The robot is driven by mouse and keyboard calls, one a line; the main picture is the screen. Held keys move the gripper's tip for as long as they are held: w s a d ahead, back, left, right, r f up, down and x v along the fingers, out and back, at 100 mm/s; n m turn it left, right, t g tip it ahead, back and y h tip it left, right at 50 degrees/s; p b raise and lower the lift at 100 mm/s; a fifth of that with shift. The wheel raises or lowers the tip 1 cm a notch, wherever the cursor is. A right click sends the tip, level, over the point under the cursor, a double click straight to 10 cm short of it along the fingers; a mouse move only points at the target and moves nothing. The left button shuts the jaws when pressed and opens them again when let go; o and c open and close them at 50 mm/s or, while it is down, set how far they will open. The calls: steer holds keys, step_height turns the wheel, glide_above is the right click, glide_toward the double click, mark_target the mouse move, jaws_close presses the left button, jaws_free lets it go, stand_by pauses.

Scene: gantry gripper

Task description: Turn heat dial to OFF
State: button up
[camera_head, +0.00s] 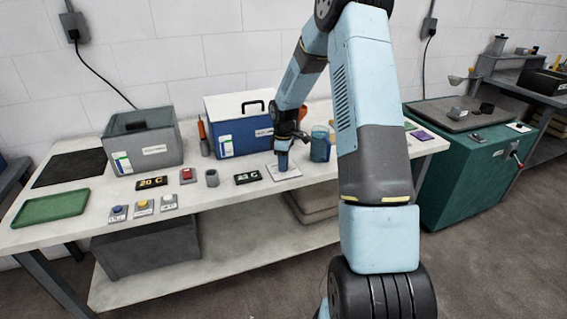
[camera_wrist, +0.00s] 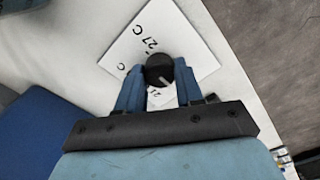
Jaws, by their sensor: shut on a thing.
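The heat dial is a round black knob (camera_wrist: 158,66) on a white plate (camera_wrist: 190,38) printed with "27 C" and other partly hidden labels. A pale mark shows on the knob's near side. My gripper (camera_wrist: 160,88) has its two blue fingers on either side of the knob, shut on it. In the head view the plate (camera_head: 292,174) lies near the front edge of the white table, and my gripper (camera_head: 282,166) points down onto it, hiding the knob. No OFF label can be read.
A blue box (camera_head: 237,139) stands behind my gripper, and a blue cup (camera_head: 320,146) stands close at its right. A grey bin (camera_head: 155,152) stands further left.

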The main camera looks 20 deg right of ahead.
steer(key=shift+w+r, duration=0.15)
steer(key=shift+w, duration=0.05)
steer(key=o, duration=1)
steer(key=shift+s, duration=0.1)
steer(key=shift+r, duration=6.75)
